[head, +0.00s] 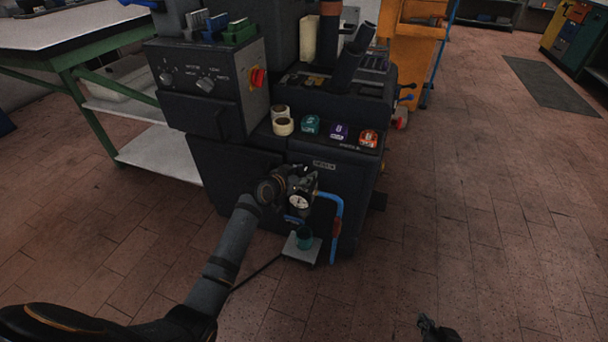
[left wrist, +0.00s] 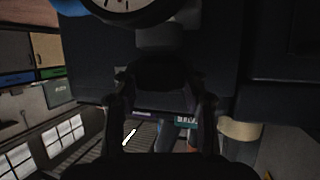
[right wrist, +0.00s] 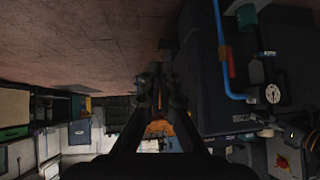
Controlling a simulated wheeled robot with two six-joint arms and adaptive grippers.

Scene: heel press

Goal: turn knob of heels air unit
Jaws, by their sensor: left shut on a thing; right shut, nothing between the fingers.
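The air unit sits low on the front of the dark heel press. Its round white gauge (head: 299,202) faces me in the head view and shows cut off at the top of the left wrist view (left wrist: 127,4). My left gripper (head: 300,177) is at the top of the air unit, above the gauge. In the left wrist view its fingers (left wrist: 163,88) are closed around the dark knob (left wrist: 158,66), which is hard to make out against the dark press. My right gripper (head: 428,326) is shut and empty, low over the floor, well away from the unit. Its fingers show in the right wrist view (right wrist: 161,88).
A blue hose (head: 338,215) runs down beside the unit. A teal cup-like part (head: 304,238) is on a small grey plate (head: 301,252) below.

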